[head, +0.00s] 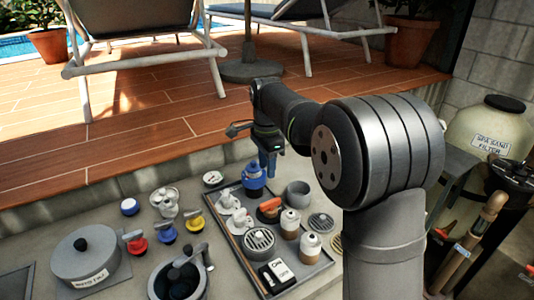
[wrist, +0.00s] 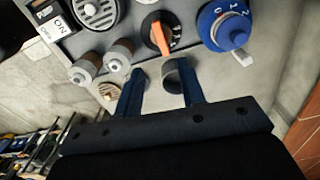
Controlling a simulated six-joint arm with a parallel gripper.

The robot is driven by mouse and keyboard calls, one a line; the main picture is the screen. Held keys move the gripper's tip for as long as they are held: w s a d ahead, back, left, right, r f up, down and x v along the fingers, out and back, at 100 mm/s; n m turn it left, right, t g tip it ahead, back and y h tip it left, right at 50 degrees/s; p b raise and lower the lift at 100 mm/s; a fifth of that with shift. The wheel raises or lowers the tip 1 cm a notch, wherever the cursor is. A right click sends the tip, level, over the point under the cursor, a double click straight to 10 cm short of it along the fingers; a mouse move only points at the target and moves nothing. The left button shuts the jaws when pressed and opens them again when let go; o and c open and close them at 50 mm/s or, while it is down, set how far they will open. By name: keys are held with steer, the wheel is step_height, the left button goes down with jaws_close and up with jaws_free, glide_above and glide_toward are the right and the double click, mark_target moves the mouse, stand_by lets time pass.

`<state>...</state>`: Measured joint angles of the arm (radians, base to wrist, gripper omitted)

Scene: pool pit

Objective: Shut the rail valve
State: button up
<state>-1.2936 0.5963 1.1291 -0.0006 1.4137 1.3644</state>
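My gripper (head: 268,162) points down above the back part of the grey tray, near a blue dial (head: 253,180). In the wrist view its two blue fingers (wrist: 160,68) stand apart with nothing held between them. A grey cup (wrist: 178,73) shows at the right finger, beyond the fingertips. White tap-like fittings (head: 236,212) are in the tray. No readable label tells which one is the rail valve.
The tray (head: 232,246) also holds an orange-handled knob (wrist: 160,33), a round grille (wrist: 97,12), an ON/OFF switch (wrist: 50,25) and two brown-based jars. A lidded pot (head: 88,258) stands front left. A tiled step (head: 120,130) rises behind; a filter tank (head: 492,140) stands right.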

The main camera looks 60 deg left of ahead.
mark_target(267, 203)
step_height(267, 203, up, 4)
steer(key=shift+f, duration=0.1)
stand_by(0.7)
step_height(267, 203, down, 18)
steer(key=shift+r, duration=0.2)
stand_by(0.4)
steer(key=shift+r, duration=0.15)
